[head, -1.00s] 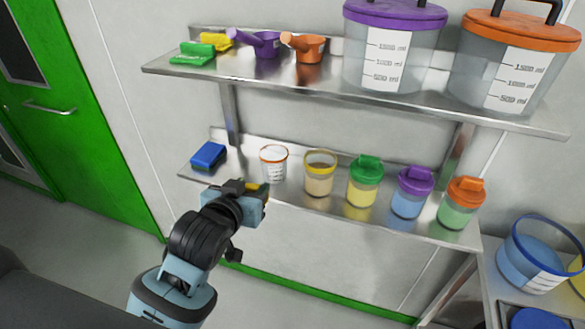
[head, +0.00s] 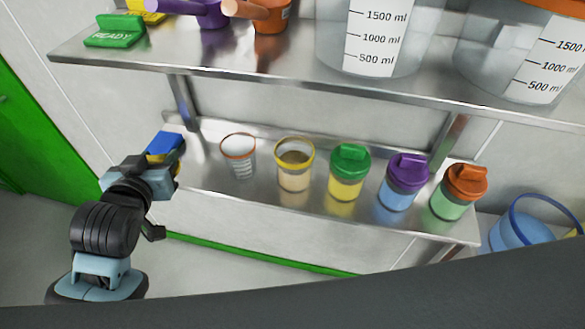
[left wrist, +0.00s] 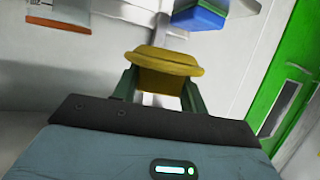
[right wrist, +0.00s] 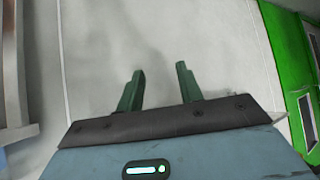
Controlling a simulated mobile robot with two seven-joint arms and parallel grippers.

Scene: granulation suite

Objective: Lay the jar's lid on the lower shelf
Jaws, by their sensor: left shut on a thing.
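The jar's yellow lid (left wrist: 165,60) is held between the fingers of my left gripper (left wrist: 160,82), as the left wrist view shows. In the head view my left gripper (head: 165,172) is at the left end of the lower shelf (head: 262,208), close to the blue block; I cannot tell whether the lid touches the shelf. The open jar with a yellow rim (head: 294,172) stands upright on that shelf, with beige contents. My right gripper (right wrist: 160,78) is open and empty in front of a plain wall.
A blue block (head: 168,142) lies at the lower shelf's left end. An orange-rimmed cup (head: 239,160) and jars with green (head: 350,160), purple (head: 408,168) and orange (head: 467,180) lids stand to the right. The upper shelf (head: 290,82) overhangs, holding scoops and large containers.

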